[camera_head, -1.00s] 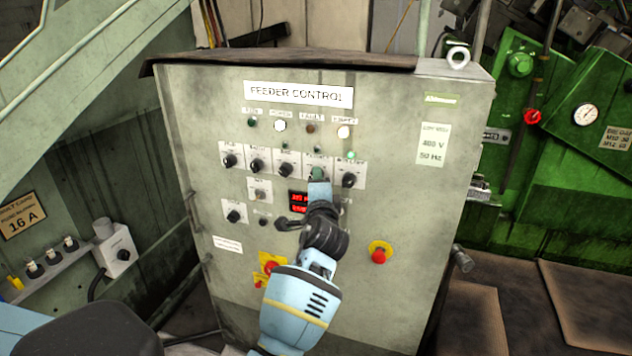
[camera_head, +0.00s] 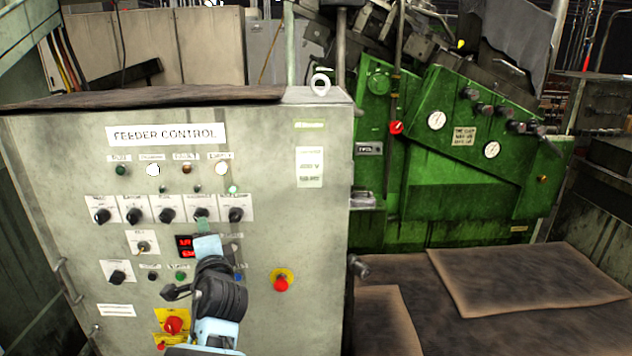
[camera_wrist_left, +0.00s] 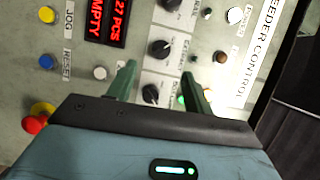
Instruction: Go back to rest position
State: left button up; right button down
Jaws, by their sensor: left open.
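The grey feeder control cabinet (camera_head: 300,230) fills the left half of the head view. My left gripper (camera_head: 204,236) is in front of its panel, just below the row of black knobs, and partly covers the area beside the red display (camera_head: 185,246). In the left wrist view the two green fingers of my left gripper (camera_wrist_left: 160,78) are spread apart, with nothing held between them. Black knobs (camera_wrist_left: 160,48) show between and beyond the fingers. Whether a fingertip touches the panel is unclear. My right gripper is in neither view.
A red stop button on a yellow plate (camera_head: 281,283) is right of my arm, and another red switch (camera_head: 173,325) is low on its left. A green machine (camera_head: 440,180) stands at the right. Brown mats (camera_head: 530,280) cover the floor in front of it.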

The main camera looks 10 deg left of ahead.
pick_arm(q)
jog(key=s+d+f+n+g+h, duration=0.1)
jog(key=s+d+f+h, duration=0.15)
jog(key=s+f, duration=0.45)
jog(key=s+d+f+h, duration=0.2)
jog(key=s+f+h, duration=0.1)
jog(key=f, duration=0.7)
jog(key=s+d+f+n+g+h, duration=0.1)
jog(key=s+d+f+h, duration=0.15)
jog(key=s+f, duration=0.45)
jog(key=s+d+f+n+g+h, duration=0.2)
jog(key=s+f, duration=0.5)
jog(key=s, duration=0.4)
jog(key=s+d+f+n+g+h, duration=0.1)
jog(key=s+d+f+n, duration=0.3)
jog(key=s, duration=0.8)
notch_tip(320, 180, down, 3)
jog(key=shift+s+d+r+n+g+h, duration=0.1)
jog(key=shift+s+d+n+g+h, duration=0.25)
jog(key=shift+d+h, duration=0.4)
jog(key=shift+w, duration=0.15)
